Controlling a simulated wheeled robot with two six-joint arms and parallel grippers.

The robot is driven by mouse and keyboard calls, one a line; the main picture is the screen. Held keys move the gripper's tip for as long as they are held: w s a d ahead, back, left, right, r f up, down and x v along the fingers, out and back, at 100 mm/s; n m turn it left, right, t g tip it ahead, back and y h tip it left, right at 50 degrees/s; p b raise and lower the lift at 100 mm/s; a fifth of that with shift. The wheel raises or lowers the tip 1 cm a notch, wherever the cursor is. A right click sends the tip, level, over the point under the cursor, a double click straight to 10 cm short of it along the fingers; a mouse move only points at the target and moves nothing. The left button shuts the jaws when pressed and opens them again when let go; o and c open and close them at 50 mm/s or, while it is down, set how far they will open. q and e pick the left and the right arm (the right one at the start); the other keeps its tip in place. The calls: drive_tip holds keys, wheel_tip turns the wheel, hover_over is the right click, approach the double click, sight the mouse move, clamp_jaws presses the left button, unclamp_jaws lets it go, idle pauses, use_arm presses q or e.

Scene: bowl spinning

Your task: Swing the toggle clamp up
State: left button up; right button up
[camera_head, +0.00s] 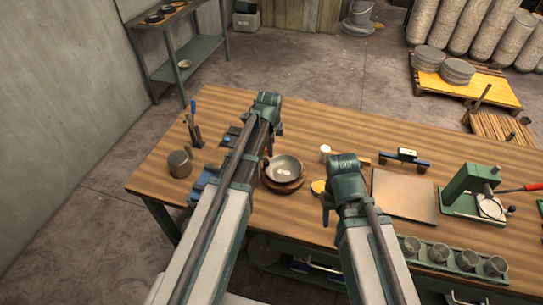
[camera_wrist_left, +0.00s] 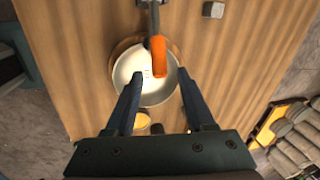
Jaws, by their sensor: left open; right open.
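A metal bowl (camera_head: 284,168) sits on a round wooden block (camera_head: 290,188) on the workbench; it also shows in the left wrist view (camera_wrist_left: 126,72). The toggle clamp (camera_wrist_left: 152,18) has a metal body at the far side of the bowl. Its orange handle (camera_wrist_left: 159,57) reaches over the bowl toward my gripper. My left gripper (camera_wrist_left: 160,84) is open, its fingers apart on either side of the handle's line, with nothing between them. In the head view my left arm hides most of the clamp. My right gripper (camera_head: 326,207) is open and apart from the bowl, its fingertips hard to make out.
A dark pot (camera_head: 180,163) and upright tools (camera_head: 194,130) stand at the bench's left. A flat board (camera_head: 404,195), a green press (camera_head: 472,187) and a rack of cups (camera_head: 452,258) lie to the right. A grey block (camera_wrist_left: 214,10) is near the clamp.

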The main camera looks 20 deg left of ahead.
use_arm(q)
drive_tip(key=shift+b+x, duration=0.8)
drive_tip(key=shift+x, duration=0.6)
use_arm(e)
wheel_tip(320, 180, down, 3)
drive_tip(key=shift+r, duration=0.2)
use_arm(q)
clamp_jaws()
